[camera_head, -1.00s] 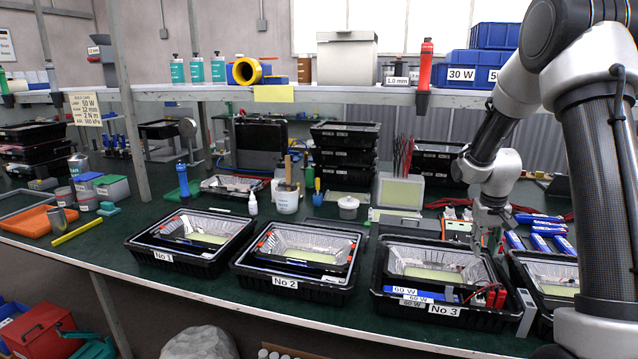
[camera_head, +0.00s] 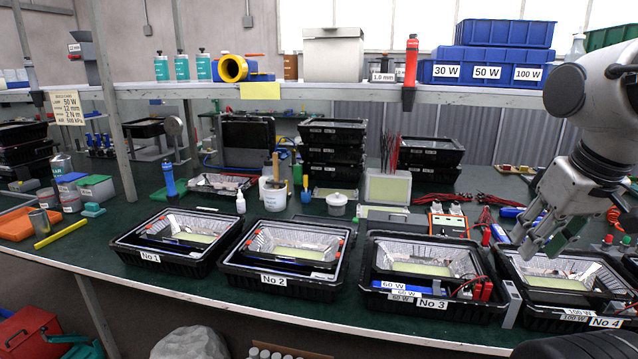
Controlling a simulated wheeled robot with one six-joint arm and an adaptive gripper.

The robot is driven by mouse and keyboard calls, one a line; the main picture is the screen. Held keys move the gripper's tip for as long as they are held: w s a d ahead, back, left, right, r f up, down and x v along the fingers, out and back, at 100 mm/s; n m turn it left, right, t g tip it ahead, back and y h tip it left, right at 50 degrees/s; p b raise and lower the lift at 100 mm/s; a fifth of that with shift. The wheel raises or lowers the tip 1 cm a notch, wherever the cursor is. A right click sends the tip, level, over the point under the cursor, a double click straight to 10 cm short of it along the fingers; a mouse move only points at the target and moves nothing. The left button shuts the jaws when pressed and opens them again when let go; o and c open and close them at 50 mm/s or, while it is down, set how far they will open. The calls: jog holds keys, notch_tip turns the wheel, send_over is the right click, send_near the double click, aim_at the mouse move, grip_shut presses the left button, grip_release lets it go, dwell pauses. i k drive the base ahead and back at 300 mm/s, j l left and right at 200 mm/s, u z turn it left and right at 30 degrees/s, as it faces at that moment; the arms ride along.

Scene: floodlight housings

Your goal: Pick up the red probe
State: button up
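A small upright red piece (camera_head: 487,237), which may be the red probe, shows behind tray No 3, just right of the orange-and-white meter (camera_head: 448,221). Red leads lie behind it. Two red pieces (camera_head: 481,290) also stand in the right front corner of tray No 3 (camera_head: 425,306); I cannot tell whether they are probes. My gripper (camera_head: 536,244) hangs above the back of tray No 4, right of the upright red piece and apart from it. Its fingers look spread, with nothing seen between them.
Housings in black trays No 1 (camera_head: 150,257), No 2 (camera_head: 273,280) and No 4 (camera_head: 605,322) line the front edge. Blue-handled tools (camera_head: 505,213) lie behind my gripper. A shelf (camera_head: 300,88) runs above the back of the bench.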

aim_at(486, 233)
jog(key=z, duration=0.95)
